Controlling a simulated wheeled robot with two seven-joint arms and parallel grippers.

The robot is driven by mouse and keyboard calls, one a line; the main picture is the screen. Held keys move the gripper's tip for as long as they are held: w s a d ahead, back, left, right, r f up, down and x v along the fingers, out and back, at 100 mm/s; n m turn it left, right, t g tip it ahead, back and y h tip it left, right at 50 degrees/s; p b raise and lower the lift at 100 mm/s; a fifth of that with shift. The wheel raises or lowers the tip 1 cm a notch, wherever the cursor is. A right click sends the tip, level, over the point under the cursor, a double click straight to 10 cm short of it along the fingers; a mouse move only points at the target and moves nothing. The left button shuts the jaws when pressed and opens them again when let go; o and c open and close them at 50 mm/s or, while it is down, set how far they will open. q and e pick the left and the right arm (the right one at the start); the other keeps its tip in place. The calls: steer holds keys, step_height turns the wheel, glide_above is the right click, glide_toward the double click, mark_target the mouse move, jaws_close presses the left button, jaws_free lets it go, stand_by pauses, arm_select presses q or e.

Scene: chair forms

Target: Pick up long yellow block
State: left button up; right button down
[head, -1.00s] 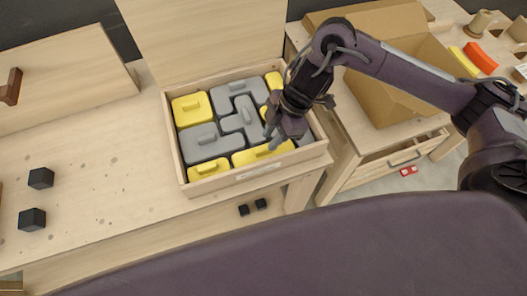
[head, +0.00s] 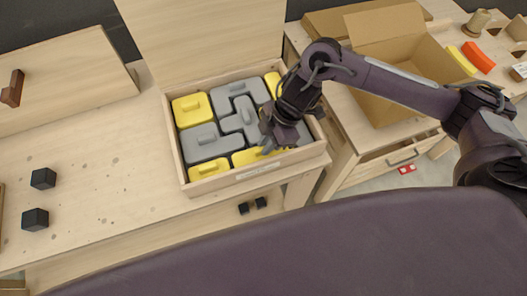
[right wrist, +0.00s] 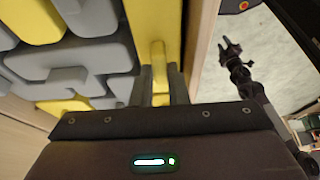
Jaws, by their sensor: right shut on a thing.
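In the right wrist view the block (right wrist: 172,25) runs beside the tray wall, with a raised yellow handle (right wrist: 158,60). My right gripper (right wrist: 160,88) points down, its two fingers on either side of this handle and shut on it. The block still appears level with its neighbours in the tray. My left gripper (right wrist: 230,48) shows small in the right wrist view, empty, its fingertips apart.
Grey blocks (head: 239,118) and other yellow blocks (head: 191,108) fill the wooden tray (head: 230,180) closely. An open cardboard box (head: 385,90) stands to the right. Black cubes (head: 35,219) lie on the left tabletop, which is otherwise mostly clear.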

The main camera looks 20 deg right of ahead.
steer(key=shift+r, duration=0.1)
steer(key=shift+r, duration=0.5)
step_height(320, 180, up, 19)
steer(key=p, duration=0.1)
